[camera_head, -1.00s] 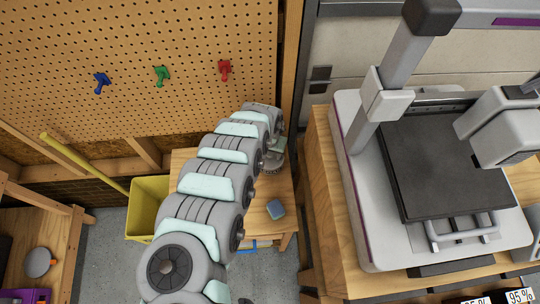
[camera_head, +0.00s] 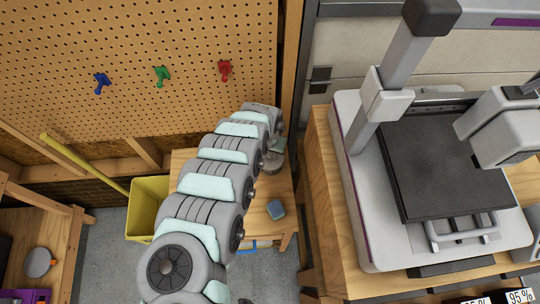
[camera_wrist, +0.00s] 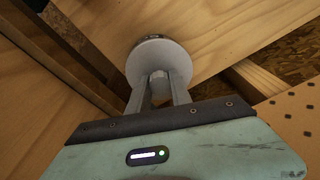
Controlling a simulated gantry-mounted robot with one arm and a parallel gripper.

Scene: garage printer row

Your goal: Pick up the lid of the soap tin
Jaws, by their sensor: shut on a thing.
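My gripper (camera_wrist: 158,88) is shut on the small knob of a round, pale grey lid (camera_wrist: 158,60) in the wrist view. The lid is wide and hides most of what lies beneath it. A dark, curved edge, likely the soap tin (camera_wrist: 150,37), shows just past the lid's far rim. I cannot tell whether the lid still touches the tin. In the head view, the grey round shape of tin and lid (camera_head: 272,167) is at the end of my arm, over the small wooden table, partly covered by my wrist.
A blue sponge-like block (camera_head: 275,209) lies on the small wooden table (camera_head: 262,222), near its front. A yellow bin (camera_head: 148,207) stands left of the table. A wooden post and a printer (camera_head: 440,165) on its bench stand to the right. A pegboard (camera_head: 140,60) rises behind.

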